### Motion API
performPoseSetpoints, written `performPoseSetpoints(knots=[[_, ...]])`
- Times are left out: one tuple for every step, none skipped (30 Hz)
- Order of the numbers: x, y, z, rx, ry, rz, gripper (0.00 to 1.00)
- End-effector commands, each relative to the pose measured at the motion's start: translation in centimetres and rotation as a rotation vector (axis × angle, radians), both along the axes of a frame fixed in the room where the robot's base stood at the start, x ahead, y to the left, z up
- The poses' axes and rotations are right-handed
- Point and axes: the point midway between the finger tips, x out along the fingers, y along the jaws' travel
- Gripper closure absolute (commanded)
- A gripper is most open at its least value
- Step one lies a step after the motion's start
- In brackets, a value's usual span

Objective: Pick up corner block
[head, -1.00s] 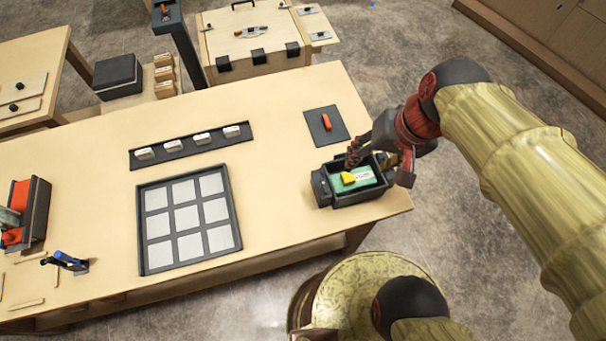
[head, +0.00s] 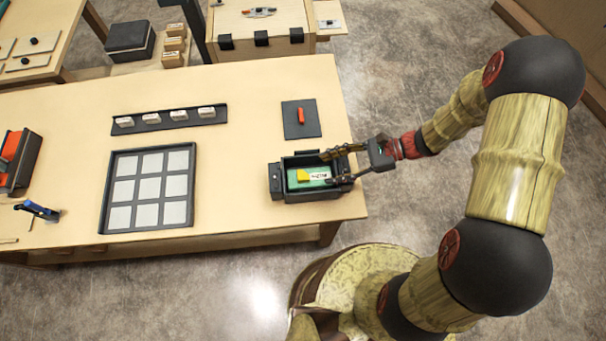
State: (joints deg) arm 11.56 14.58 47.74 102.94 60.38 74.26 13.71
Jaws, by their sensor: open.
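A small yellow block (head: 304,175) lies in a dark open-topped box (head: 276,182) with a green floor, near the right end of the table. It looks like the corner block, but its exact shape is too small to tell. A white label with dark print (head: 320,176) lies beside it on its right. My gripper (head: 335,168) reaches in from the right, with its two fingers spread over the right part of the box. It is open and holds nothing. The fingertips are apart from the yellow block.
A dark pad with an orange-red piece (head: 301,118) lies behind the box. A nine-panel grid in a dark frame (head: 104,195) and a strip with several white blocks (head: 150,125) lie to the left. A blue-handled tool (head: 38,210) is farther left. Bare tabletop separates grid and box.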

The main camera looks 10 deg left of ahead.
Motion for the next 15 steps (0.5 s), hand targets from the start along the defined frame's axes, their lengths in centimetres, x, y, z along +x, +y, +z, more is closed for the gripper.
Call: performPoseSetpoints(knots=[[-0.1,0.3,-0.2,0.002,0.005,-0.001,0.52],[-0.2,0.6,-0.4,0.003,0.006,-0.001,0.52],[-0.3,1.0,-0.6,0.003,0.006,-0.001,0.52],[-0.4,1.3,-0.7,0.002,0.006,-0.001,0.52],[-0.4,1.6,-0.8,0.002,0.006,-0.001,0.52],[-0.5,1.9,-1.0,0.001,0.006,0.0,0.52],[-0.6,2.2,-1.0,0.001,0.005,0.0,0.52],[-0.6,2.4,-1.1,0.001,0.005,0.0,0.52],[-0.7,2.8,-1.2,0.001,0.005,0.0,0.52],[-0.8,3.1,-1.3,0.001,0.004,0.001,0.52],[-0.9,3.5,-1.5,0.001,0.004,0.002,0.52],[-1.0,4.1,-1.7,0.001,0.005,0.003,0.52],[-1.1,4.5,-1.8,0.001,0.005,0.003,0.52],[-1.2,4.9,-2.0,0.0,0.004,0.003,0.52],[-1.3,5.5,-2.2,0.0,0.004,0.003,0.52]])
